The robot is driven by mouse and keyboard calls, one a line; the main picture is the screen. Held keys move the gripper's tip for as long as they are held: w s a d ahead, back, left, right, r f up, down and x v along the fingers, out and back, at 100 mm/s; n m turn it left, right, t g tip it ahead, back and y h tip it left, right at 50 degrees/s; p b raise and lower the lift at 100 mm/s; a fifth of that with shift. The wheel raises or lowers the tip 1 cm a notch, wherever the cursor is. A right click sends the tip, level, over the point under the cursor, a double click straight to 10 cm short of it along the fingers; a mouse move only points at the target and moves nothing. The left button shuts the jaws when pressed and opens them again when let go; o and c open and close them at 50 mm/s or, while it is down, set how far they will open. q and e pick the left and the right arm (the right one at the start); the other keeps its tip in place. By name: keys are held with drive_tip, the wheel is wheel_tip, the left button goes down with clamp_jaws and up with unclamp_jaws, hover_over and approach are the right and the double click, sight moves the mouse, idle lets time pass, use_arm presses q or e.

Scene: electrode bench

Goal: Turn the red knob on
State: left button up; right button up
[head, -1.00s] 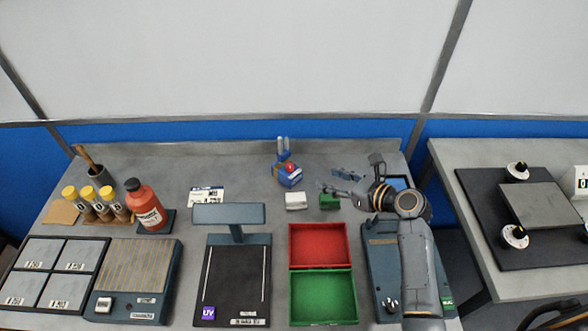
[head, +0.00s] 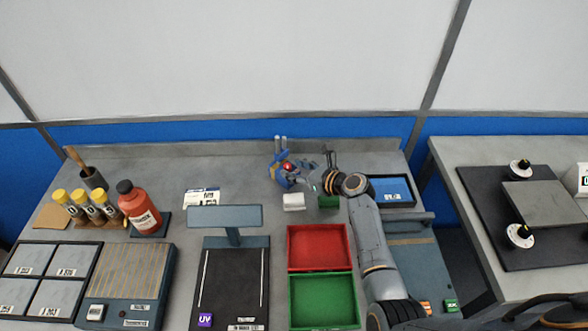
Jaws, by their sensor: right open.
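The red knob (head: 288,167) sits on a small blue device (head: 281,180) with two upright grey pins, near the back of the bench. My right gripper (head: 300,171) is open, its fingers just to the right of the knob and pointing left towards it. They are small in the picture, and I cannot tell whether they touch the knob or which way the knob is set. My left gripper is not in view.
A red tray (head: 318,229) and a green tray (head: 291,300) are nearer. A UV lamp stand (head: 226,216) is left of them. A blue-screened tablet (head: 391,190) lies at right.

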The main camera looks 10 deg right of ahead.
drive_tip(key=shift+w+a+f, duration=0.15)
drive_tip(key=shift+w+a, duration=0.05)
drive_tip(key=shift+w, duration=0.1)
drive_tip(key=shift+c, duration=0.3)
clamp_jaws()
drive_tip(key=n+y+b, duration=0.1)
drive_tip(key=n+g+y, duration=0.1)
drive_tip(key=n+g+b, duration=0.1)
drive_tip(key=shift+w+d+f+y+b, duration=0.15)
drive_tip(key=shift+w+d+y+b, duration=0.15)
drive_tip(key=shift+d+y+b, duration=0.1)
drive_tip(key=n+g+y+b, duration=0.1)
drive_tip(key=n+g+b, duration=0.1)
drive_tip(key=b, duration=0.2)
drive_tip(key=w+n+g+y+b, duration=0.1)
drive_tip(key=n+g+y+b, duration=0.1)
drive_tip(key=n+g+b, duration=0.1)
drive_tip(key=shift+d+f+g+b, duration=0.15)
drive_tip(key=shift+g+b, duration=0.15)
drive_tip(key=shift+b, duration=0.55)
drive_tip(key=shift+r+n+g+b, duration=0.25)
drive_tip(key=shift+n+g+b, duration=0.25)
drive_tip(key=shift+n+b, duration=0.1)
